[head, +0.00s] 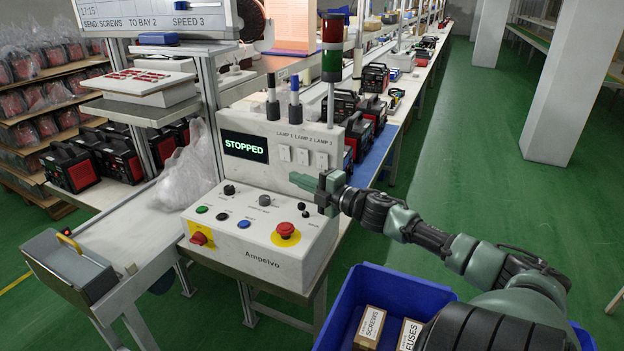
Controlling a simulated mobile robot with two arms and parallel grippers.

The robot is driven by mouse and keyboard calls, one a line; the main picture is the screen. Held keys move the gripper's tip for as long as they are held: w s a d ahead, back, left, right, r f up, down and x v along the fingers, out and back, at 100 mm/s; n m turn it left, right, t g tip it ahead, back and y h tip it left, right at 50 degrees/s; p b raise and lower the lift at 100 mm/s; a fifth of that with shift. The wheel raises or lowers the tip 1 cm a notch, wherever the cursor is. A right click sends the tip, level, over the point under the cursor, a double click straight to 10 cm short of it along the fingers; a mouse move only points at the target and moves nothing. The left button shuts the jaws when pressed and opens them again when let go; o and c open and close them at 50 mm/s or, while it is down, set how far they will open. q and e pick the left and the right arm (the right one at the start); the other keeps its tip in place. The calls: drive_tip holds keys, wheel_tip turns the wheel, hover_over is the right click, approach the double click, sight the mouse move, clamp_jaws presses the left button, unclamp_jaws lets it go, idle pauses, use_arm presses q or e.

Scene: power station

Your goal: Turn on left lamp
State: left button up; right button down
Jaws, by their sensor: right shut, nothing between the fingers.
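The Ampelvo control box (262,262) stands on a bench in the middle of the head view. Its upright panel has three small white switches under the labels LAMP 1, LAMP 2 and LAMP 3. The LAMP 1 switch (284,152) is the left one, with the LAMP 2 switch (302,157) and the LAMP 3 switch (320,161) to its right. Switch positions are too small to tell. My right gripper (300,182) is shut and empty, just below the switches in the picture, pointing left. Whether it touches the panel cannot be told. My left gripper is out of view.
The panel's screen (246,146) reads STOPPED. A red-and-green signal tower (332,48) rises behind. A blue crate (345,302) stands lower right.

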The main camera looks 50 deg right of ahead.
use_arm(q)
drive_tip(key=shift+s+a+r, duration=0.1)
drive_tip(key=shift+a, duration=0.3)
use_arm(e)
drive_tip(key=s, duration=0.4)
drive_tip(key=shift+s+f, duration=0.1)
drive_tip(key=shift+s, duration=0.1)
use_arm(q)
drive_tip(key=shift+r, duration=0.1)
use_arm(e)
drive_tip(key=shift+d, duration=0.1)
